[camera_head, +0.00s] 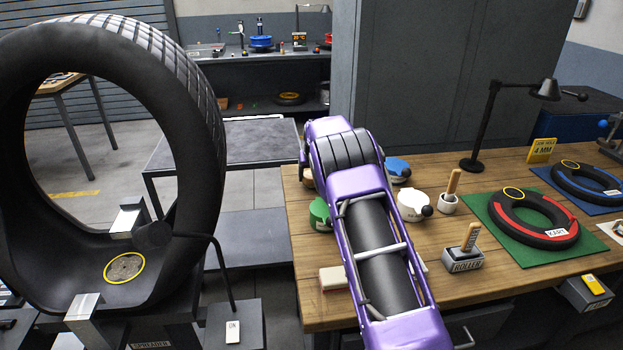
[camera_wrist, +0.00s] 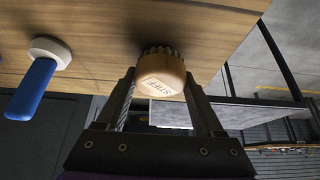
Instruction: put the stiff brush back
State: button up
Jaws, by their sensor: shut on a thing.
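In the wrist view my gripper (camera_wrist: 165,100) is shut on the stiff brush (camera_wrist: 163,78), a pale wooden block marked "STIFF" with dark bristles on its far side. The bristles face the wooden bench top (camera_wrist: 90,45); I cannot tell whether they touch it. The brush is close to the bench edge. In the head view my purple arm reaches over the left part of the bench (camera_head: 470,180) and hides the gripper and most or all of the brush.
A blue-handled thing with a white collar (camera_wrist: 45,65) is beside the brush. Green-lidded (camera_head: 320,213) and white (camera_head: 412,205) pots, a handle cup (camera_head: 448,203) and the roller holder (camera_head: 463,261) stand around my arm. A large tyre (camera_head: 205,130) stands at left.

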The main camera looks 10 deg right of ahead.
jog(key=shift+f, duration=0.4)
jog(key=shift+f, duration=0.25)
jog(key=o, duration=1.3)
jog(key=shift+r, duration=0.1)
jog(key=shift+r, duration=0.25)
jog(key=v, duration=1.1)
jog(key=shift+s+r, duration=0.25)
jog(key=shift+r, duration=0.1)
